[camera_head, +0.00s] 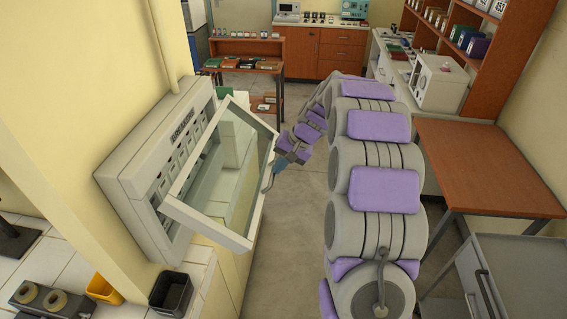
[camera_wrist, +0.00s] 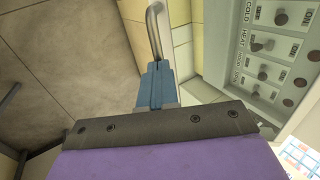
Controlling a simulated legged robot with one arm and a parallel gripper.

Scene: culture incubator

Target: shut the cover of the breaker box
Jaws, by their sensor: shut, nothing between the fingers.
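The breaker box (camera_head: 122,178) is a pale grey case on the yellow wall at the left of the head view. Its cover (camera_head: 205,224), a light frame around a clear pane, stands open, swung out from the switch face. The box's switch panel (camera_wrist: 262,62) with labelled toggles shows at the right of the wrist view. A curved metal handle (camera_wrist: 153,32) rises just beyond the fingertips in the wrist view. My gripper (camera_head: 275,172), with blue fingers (camera_wrist: 154,72), is shut and empty beside the cover's outer edge. Whether it touches the handle is unclear.
Below the box is a tiled counter (camera_head: 32,262) with a yellow bin (camera_head: 103,289) and a black bin (camera_head: 171,293). A brown table (camera_head: 485,165) and a grey cart (camera_head: 520,268) stand at the right. The floor (camera_head: 290,245) between is clear.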

